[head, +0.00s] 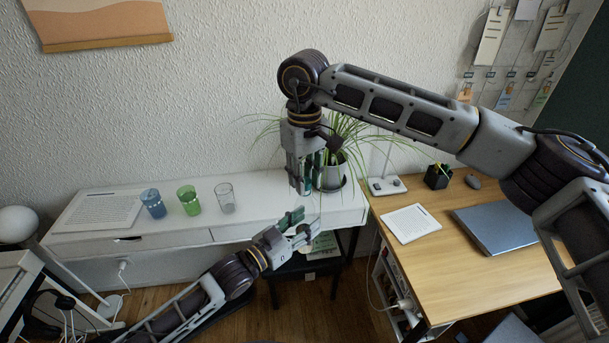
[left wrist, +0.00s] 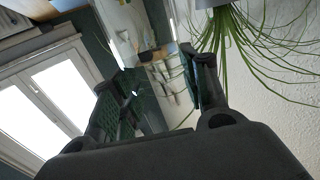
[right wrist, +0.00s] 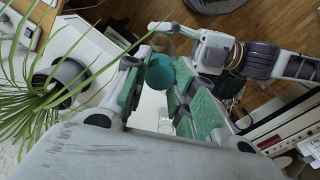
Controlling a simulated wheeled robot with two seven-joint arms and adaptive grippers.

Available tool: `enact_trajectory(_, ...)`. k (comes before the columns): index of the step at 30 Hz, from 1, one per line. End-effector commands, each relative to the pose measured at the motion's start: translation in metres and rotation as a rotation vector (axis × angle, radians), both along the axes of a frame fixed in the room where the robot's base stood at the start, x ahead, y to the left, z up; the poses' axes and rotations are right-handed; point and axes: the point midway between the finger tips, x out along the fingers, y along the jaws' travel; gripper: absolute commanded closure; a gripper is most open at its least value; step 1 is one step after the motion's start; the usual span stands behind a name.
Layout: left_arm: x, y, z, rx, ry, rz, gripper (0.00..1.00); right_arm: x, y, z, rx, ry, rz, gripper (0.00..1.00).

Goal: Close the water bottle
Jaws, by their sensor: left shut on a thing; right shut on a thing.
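My right gripper (head: 304,188) points down in front of the potted plant, above the white table's right end. In the right wrist view, a round teal piece (right wrist: 160,73), which looks like the bottle's cap, sits between its green-padded fingers. My left gripper (head: 308,224) is just below, at the table's front edge, with its fingers around something see-through. That seems to be the water bottle (left wrist: 150,103), showing faintly between the fingers in the left wrist view. The bottle's outline is too faint to tell its tilt or whether it touches the cap.
A potted plant (head: 333,177) with long leaves stands close behind my right gripper. Blue (head: 153,203), green (head: 188,200) and clear (head: 225,198) glasses stand on the white table (head: 255,200). A wooden desk (head: 430,254) with a laptop (head: 497,227) is at the right.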

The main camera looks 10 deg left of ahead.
Motion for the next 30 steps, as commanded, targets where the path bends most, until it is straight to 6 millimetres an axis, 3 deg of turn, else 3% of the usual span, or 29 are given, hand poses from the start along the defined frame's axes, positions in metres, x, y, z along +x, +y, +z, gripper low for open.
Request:
enact_trajectory(23,0.0001,-0.0001,0.0009,-0.001,-0.002,0.0,1.0,0.0001,0.0,-0.0077,0.0,0.0,-0.008,0.81)
enact_trajectory(30,0.0001,-0.0001,0.0008,-0.001,-0.002,0.0,1.0,0.0001,0.0,-0.0076,0.0,-0.001,-0.125,0.81)
